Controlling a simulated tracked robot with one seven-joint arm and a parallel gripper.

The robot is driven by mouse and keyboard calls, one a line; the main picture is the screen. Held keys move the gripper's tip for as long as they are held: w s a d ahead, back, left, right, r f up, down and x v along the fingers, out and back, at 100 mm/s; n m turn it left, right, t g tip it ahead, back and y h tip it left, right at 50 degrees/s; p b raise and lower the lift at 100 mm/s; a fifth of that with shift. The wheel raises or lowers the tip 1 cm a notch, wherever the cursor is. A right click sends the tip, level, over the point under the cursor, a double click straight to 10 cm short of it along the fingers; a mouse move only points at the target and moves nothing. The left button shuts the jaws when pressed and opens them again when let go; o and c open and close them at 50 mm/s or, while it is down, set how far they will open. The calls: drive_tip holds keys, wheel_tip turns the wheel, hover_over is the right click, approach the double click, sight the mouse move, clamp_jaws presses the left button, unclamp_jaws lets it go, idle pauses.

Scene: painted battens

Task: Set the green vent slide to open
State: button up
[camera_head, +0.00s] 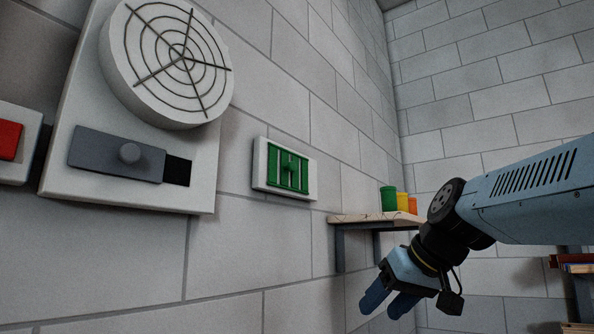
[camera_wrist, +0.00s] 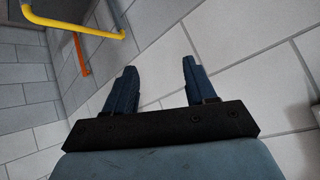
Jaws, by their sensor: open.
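The green vent slide (camera_head: 290,170) sits in a white frame (camera_head: 260,178) on the block wall, near the middle of the head view. It has upright green bars and a small knob near its centre. I cannot tell from this distance whether its slots are open or covered. My gripper (camera_head: 388,302) hangs in the lower right of the head view, well apart from the slide. In the wrist view my gripper (camera_wrist: 158,82) is open and empty, its two dark blue fingers spread over grey blocks. The green slide is not in the wrist view.
A white panel (camera_head: 200,195) at left carries a round fan grille (camera_head: 165,62) and a grey slide with a knob (camera_head: 118,155). A red square (camera_head: 8,140) is at the far left. A shelf (camera_head: 360,220) holds green, yellow and orange cups. A yellow rail (camera_wrist: 70,27) shows in the wrist view.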

drive_tip(key=w+a+r+n+t+y, duration=0.1)
drive_tip(key=w+r+n+y, duration=0.1)
drive_tip(key=w+r, duration=0.5)
drive_tip(key=w+a+r+n+t+y, duration=0.1)
drive_tip(key=w+a+r+n+y, duration=0.15)
drive_tip(key=r, duration=0.85)
drive_tip(key=n+t+y, duration=0.1)
drive_tip(key=n+y, duration=0.2)
drive_tip(key=y, duration=0.1)
approach(294, 166)
drive_tip(key=x, duration=0.8)
drive_tip(key=shift+a, duration=0.1)
clamp_jaws()
drive_tip(key=shift+w, duration=0.1)
